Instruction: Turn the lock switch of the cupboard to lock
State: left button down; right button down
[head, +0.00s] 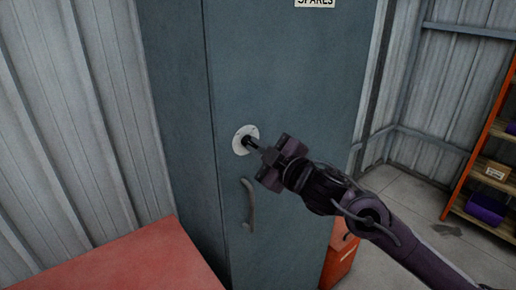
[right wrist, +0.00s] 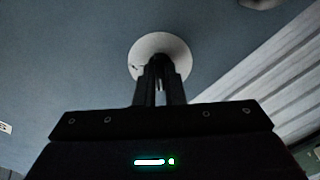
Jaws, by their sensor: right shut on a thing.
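The cupboard (head: 285,75) is tall and blue-grey, with a sign reading SPARES near its top. The lock switch's round white plate (head: 240,135) sits on the door above a curved handle (head: 249,205). My right gripper (head: 249,142) reaches in from the right and is shut on the lock switch at the plate's middle. In the right wrist view the fingers (right wrist: 161,80) meet in front of the white plate (right wrist: 158,48). The switch knob is hidden by the fingers, so its turn angle cannot be told. My left gripper is not in view.
A red surface (head: 130,262) lies at the lower left, close to the cupboard. A red-orange box (head: 340,258) stands right of the cupboard. An orange shelf rack (head: 480,160) with boxes is at the far right. Floor between looks clear.

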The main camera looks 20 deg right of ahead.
jog(key=c, duration=1.5)
grip_release()
jog(key=shift+b+v, duration=1.3)
jog(key=shift+v, duration=2.6)
